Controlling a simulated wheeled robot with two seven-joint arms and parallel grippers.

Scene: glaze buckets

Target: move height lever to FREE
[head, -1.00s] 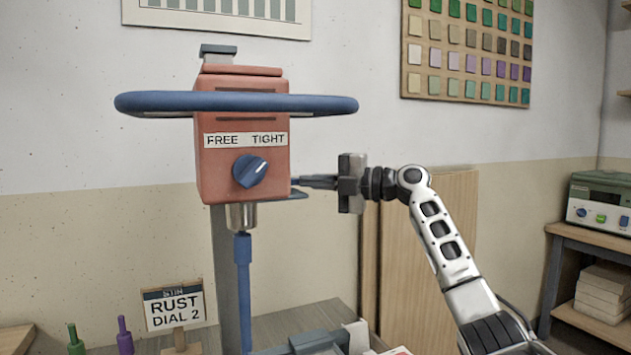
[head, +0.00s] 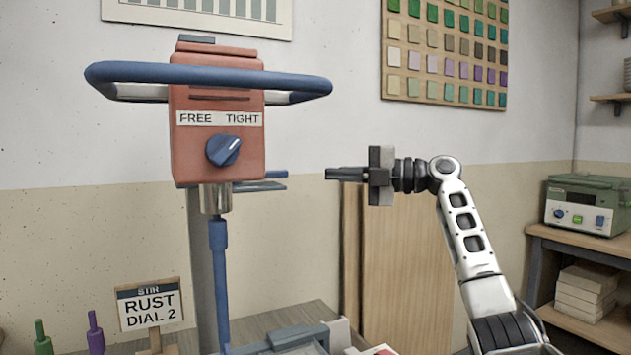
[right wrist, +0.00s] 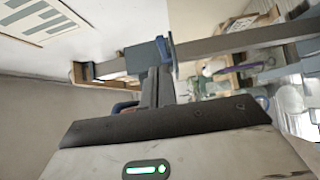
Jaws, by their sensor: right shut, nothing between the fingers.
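The red machine head (head: 218,150) carries a label reading FREE on the left and TIGHT on the right. Below it is a blue knob (head: 223,150) whose white mark points up and right, toward TIGHT. I cannot tell which marking this bar stands at. My right gripper (head: 328,174) is shut and empty, right of the bar with a visible gap. Its dark fingers (right wrist: 155,90) show in the right wrist view. My left gripper is out of view.
A blue ring handle (head: 210,74) surrounds the head. A grey column (head: 201,250) and blue shaft (head: 220,270) stand below. A "RUST DIAL 2" sign (head: 150,306) is at lower left. Wooden boards (head: 400,270) lean behind my right arm. A green device (head: 588,203) is at right.

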